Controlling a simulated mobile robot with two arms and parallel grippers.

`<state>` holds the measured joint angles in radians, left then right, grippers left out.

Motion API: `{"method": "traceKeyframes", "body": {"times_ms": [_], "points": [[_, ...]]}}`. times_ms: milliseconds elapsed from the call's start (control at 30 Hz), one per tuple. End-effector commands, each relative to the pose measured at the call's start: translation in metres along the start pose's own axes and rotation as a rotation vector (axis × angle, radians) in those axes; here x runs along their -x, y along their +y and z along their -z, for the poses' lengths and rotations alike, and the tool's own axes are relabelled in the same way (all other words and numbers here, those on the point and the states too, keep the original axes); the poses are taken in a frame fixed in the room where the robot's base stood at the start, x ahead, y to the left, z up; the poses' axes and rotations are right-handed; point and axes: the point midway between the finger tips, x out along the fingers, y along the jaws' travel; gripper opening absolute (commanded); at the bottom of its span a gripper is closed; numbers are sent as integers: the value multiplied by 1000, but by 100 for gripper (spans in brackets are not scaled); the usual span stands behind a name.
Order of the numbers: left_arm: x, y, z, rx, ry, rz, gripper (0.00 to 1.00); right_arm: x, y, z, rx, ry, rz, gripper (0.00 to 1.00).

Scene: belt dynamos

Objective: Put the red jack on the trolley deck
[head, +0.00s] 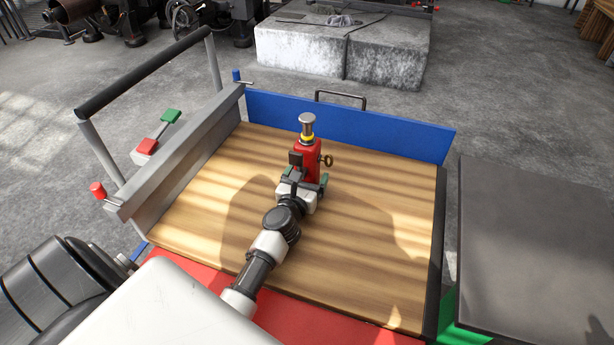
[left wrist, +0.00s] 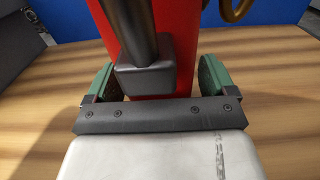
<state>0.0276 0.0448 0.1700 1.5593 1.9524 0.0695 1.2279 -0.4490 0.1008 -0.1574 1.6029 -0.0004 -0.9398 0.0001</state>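The red jack (head: 307,158), with a yellow collar and a metal top, is upright over the far middle of the trolley's wooden deck (head: 380,230). My left gripper (head: 306,180) reaches it from the near side. Its green fingers flank the red body closely and look shut on it. The left wrist view shows the jack's red body (left wrist: 186,50) between the fingers (left wrist: 160,80), behind a dark block and rod. The gripper hides the jack's base, so I cannot tell whether it touches the deck. My right gripper is out of view.
A blue board (head: 370,130) edges the far side and a grey metal wall (head: 185,155) the left side, near a black handlebar (head: 140,75). A dark flat surface (head: 540,250) lies to the right. The deck around the jack is clear.

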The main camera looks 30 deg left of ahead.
Motion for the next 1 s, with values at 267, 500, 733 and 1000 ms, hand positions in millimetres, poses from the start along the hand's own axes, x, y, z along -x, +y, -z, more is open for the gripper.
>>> {"method": "traceKeyframes", "body": {"times_ms": [267, 500, 733, 1000], "points": [[5, 0, -1, 0, 2, 0, 85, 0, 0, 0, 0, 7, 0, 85], [54, 0, 0, 1, 3, -1, 85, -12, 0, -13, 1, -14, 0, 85], [99, 0, 1, 1, 2, 0, 85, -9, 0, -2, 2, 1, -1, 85], [120, 0, -1, 0, 0, 0, 85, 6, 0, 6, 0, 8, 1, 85]]}}
